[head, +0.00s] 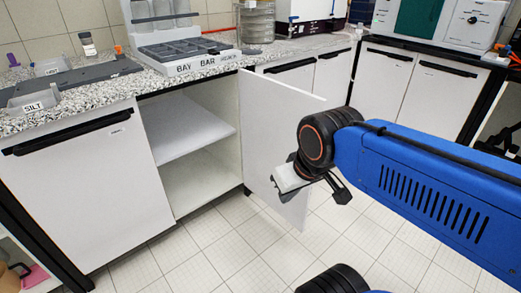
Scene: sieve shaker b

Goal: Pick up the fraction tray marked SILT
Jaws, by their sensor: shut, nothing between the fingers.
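The fraction tray marked SILT (42,97) is a small grey tray with a white label on its front. It sits on the speckled counter at the far left, close to the front edge and in front of a long dark grey bar. My gripper (306,187) is far to the right of it and lower, in front of an open cabinet door. It is shut and empty, and its fingers are partly hidden by its own body.
The open white cabinet door (272,130) sticks out between my arm and the counter's left part. A second labelled tray (52,66) stands behind the dark bar (85,75). The tiled floor is clear.

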